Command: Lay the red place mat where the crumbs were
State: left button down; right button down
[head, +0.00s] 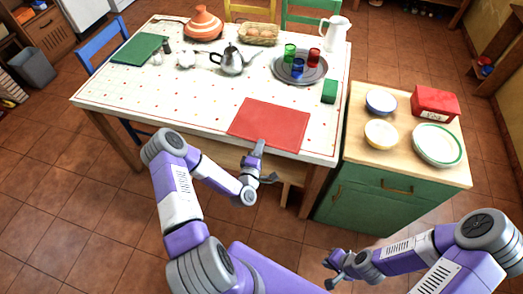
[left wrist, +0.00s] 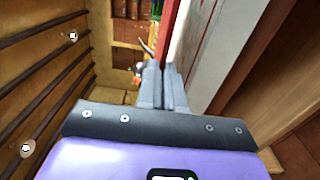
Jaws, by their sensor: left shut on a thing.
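The red place mat (head: 268,123) lies on the front right part of the white table (head: 190,95), by its front edge. My left gripper (head: 261,146) is at the mat's front edge and is shut on it. In the left wrist view the fingers (left wrist: 153,80) are together, with the red mat (left wrist: 168,28) seen edge-on beyond them. The table top has a pattern of small red dots, and I cannot make out any crumbs. My right gripper (head: 333,266) is low in front of the green cabinet, away from the mat; its jaw opening is too small to tell.
Behind the mat stand a round tray (head: 312,80) with coloured glasses, a green box (head: 329,92) and a metal teapot (head: 231,61). The table's front left is clear. Bowls (head: 380,134) and a red box (head: 435,102) stand on the green cabinet (head: 370,205).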

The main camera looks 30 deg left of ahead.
pick_arm(q)
jog(key=shift+f+b, duration=0.5)
jog(key=shift+f, duration=1.6)
jog(key=shift+f, duration=0.2)
jog(key=c, duration=1.3)
grip_release()
